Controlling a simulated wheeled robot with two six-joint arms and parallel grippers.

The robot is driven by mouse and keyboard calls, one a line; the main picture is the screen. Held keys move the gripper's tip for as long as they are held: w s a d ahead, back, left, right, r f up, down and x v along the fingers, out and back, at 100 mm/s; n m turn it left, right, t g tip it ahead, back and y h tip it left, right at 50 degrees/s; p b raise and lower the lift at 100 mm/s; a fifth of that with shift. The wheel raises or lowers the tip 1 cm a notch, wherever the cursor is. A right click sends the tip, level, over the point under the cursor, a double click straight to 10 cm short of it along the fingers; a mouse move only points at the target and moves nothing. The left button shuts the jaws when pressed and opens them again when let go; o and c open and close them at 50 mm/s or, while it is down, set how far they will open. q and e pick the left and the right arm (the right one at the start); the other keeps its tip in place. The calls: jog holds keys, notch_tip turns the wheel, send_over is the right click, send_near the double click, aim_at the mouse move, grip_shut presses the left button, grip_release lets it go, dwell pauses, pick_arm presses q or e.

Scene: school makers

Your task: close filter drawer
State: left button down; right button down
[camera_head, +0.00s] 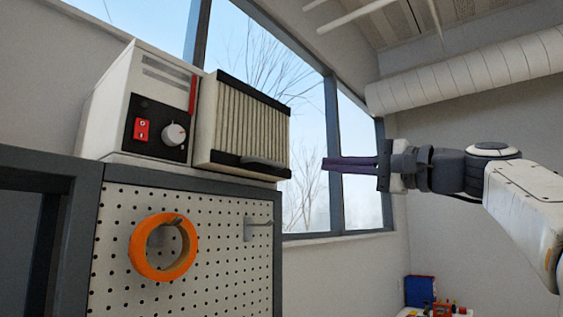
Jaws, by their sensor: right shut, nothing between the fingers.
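The filter drawer (247,124) is a pleated cream panel with black top and bottom edges and a dark handle low on its front. It sits at the right side of a white filter unit (160,112) and stands out from the unit's body. My right gripper (326,164) comes in from the right, shut and empty, pointing left. Its fingertips appear a short way to the right of the drawer front, with a visible gap between them. My left gripper is not in view.
The unit stands on a grey-framed cabinet with a white pegboard (217,230). An orange tape roll (138,247) hangs on the pegboard, beside a small metal hook (251,230). Windows are behind. A low table with a blue box (420,291) stands far back at lower right.

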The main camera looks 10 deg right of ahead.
aim_at(271, 162)
jog(key=p+x, duration=0.7)
jog(key=x, duration=0.5)
jog(key=shift+w+a, duration=0.15)
jog(key=shift+w, duration=0.1)
jog(key=shift+f, duration=0.1)
